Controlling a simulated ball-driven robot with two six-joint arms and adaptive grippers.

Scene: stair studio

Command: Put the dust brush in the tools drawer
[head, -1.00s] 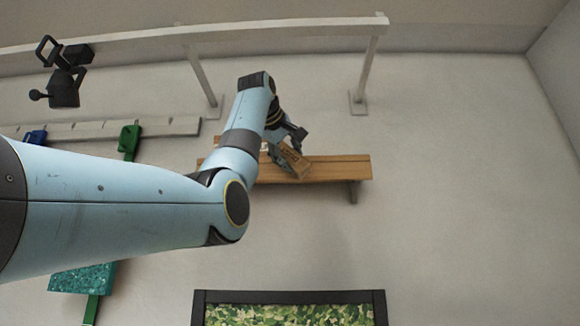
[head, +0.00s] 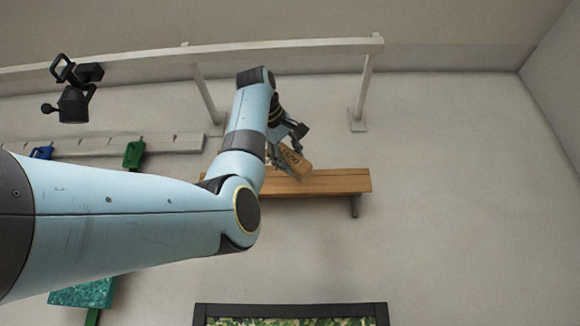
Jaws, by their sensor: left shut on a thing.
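My left gripper (head: 285,145) is shut on a tan, block-like thing (head: 294,163) with dark marks on its face. The thing is tilted and overlaps the upper edge of the wooden bench in the head view. I cannot tell for sure whether it is the dust brush, or whether it touches the bench. My left arm hides part of the scene at the left and centre. I make out no tools drawer. My right gripper is not in view.
A wooden bench (head: 335,182) stands behind my gripper. A pale rail (head: 290,45) on posts runs above it. A black lamp-like fixture (head: 75,100) is at upper left. A green clamp-like thing (head: 134,154) is on a pale ledge. A dark frame (head: 345,309) lies at the bottom.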

